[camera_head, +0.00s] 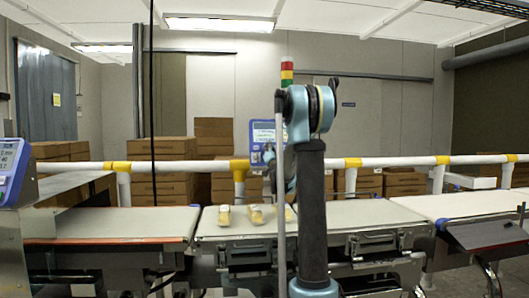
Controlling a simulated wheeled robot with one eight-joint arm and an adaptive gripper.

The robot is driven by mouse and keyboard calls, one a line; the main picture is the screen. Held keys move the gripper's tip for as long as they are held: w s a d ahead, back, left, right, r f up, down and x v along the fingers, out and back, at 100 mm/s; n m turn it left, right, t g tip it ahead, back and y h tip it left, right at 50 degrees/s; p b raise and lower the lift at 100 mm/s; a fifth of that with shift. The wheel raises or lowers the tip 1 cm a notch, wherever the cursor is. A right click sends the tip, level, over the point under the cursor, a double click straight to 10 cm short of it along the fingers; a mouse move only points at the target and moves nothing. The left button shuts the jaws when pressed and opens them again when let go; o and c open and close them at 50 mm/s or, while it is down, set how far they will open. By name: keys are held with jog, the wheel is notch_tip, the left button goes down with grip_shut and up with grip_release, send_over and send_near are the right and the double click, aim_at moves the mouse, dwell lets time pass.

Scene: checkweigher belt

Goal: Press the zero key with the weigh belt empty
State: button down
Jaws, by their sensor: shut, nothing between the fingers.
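A blue operator panel with a pale screen (263,132) stands behind the middle belt, partly covered by my arm. Its keys are too small and too hidden to tell apart, so I cannot pick out the zero key. The middle belt (370,213) has a pale top and carries small yellow-and-white packs (225,215) on its left half. A second pack (256,214) sits beside the first, and another is partly behind my arm. My upright arm stands before the belt and panel. I cannot make out my gripper; its fingers are hidden behind the arm.
Another blue panel (12,170) stands at the left edge. A left belt (110,222) and a right belt (460,204) adjoin the middle one. A white rail (400,161) with yellow joints runs behind. Brown cartons (160,188) are stacked beyond. A dark tray (490,234) juts out at right.

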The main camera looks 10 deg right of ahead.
jog(key=shift+s+r, duration=0.1)
jog(key=shift+s, duration=0.3)
jog(key=shift+s+r, duration=0.25)
jog(key=shift+s, duration=0.55)
jog(key=shift+s+r, duration=0.2)
jog(key=shift+s, duration=0.6)
jog(key=shift+s+r, duration=0.25)
jog(key=shift+s, duration=0.55)
jog(key=s+f+n+g, duration=0.2)
jog(key=s+f+g, duration=0.5)
jog(key=s+f, duration=0.6)
jog(key=s+a+f+n+g+h, duration=0.1)
jog(key=s+f+g, duration=0.6)
jog(key=s+f, duration=0.7)
jog(key=s+f+n+g+h, duration=0.1)
jog(key=s+f+n+g, duration=0.3)
jog(key=s+f, duration=1)
jog(key=s+g, duration=0.3)
jog(key=s, duration=1)
jog(key=shift+s+a+f+g, duration=0.15)
jog(key=shift+s+f+g, duration=0.1)
jog(key=shift+g, duration=0.15)
